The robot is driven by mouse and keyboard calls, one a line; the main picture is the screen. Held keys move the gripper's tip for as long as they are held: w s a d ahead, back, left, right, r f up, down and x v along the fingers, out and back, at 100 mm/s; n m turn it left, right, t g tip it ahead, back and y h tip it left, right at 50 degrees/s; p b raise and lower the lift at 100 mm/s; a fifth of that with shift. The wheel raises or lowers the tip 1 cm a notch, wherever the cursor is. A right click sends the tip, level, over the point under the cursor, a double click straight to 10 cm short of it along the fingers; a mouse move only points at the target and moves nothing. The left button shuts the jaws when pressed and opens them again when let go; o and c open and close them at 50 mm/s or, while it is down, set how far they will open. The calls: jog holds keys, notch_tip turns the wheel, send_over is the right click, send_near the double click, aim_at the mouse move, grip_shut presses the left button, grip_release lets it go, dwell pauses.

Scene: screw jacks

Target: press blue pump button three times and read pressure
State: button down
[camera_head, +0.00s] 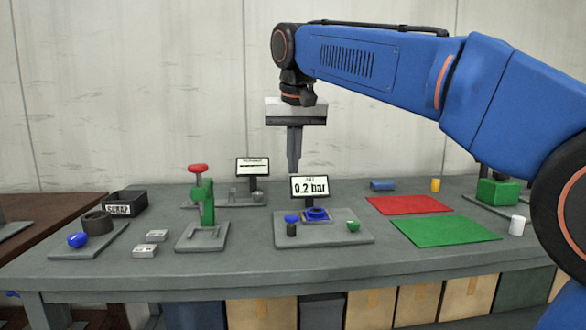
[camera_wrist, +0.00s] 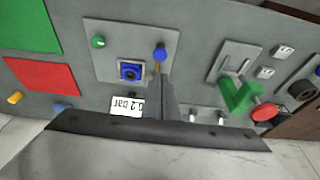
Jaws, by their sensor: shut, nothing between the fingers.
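The pump station is a grey plate (camera_head: 340,238) on the table, also in the wrist view (camera_wrist: 108,68). On it, the blue pump button (camera_head: 291,218) tops a short dark post at the left; it also shows in the wrist view (camera_wrist: 160,53). A blue ring fitting (camera_head: 316,214) sits in the middle and a green button (camera_head: 353,225) at the right. The pressure display (camera_head: 310,187) behind reads 0.2 bar. My gripper (camera_head: 294,170) points down, shut and empty, in the air above the blue button's area. In the wrist view its fingertips (camera_wrist: 160,76) appear close to that button.
A green screw jack with a red knob (camera_head: 207,205) stands left of the station, with another display (camera_head: 252,167) behind. Red (camera_head: 408,204) and green (camera_head: 445,231) mats lie at right. A blue ball (camera_head: 77,240) and a black box (camera_head: 126,203) are far left.

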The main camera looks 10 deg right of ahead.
aim_at(292, 217)
jog(key=shift+w+r+g, duration=0.25)
jog(key=shift+w+g, duration=0.3)
jog(key=shift+w, duration=0.1)
jog(key=shift+w+r+g, duration=0.3)
jog(key=shift+w+g, duration=0.3)
jog(key=shift+w, duration=0.1)
jog(key=shift+w+r+g, duration=0.25)
jog(key=shift+w+g, duration=0.3)
jog(key=shift+w, duration=0.1)
jog(key=shift+f, duration=0.1)
notch_tip(292, 217, down, 14)
jog(key=shift+r, duration=0.1)
jog(key=shift+s+f, duration=0.15)
jog(key=shift+f, duration=1.3)
jog(key=shift+r, duration=0.1)
notch_tip(292, 217, up, 15)
jog(key=shift+r, duration=0.15)
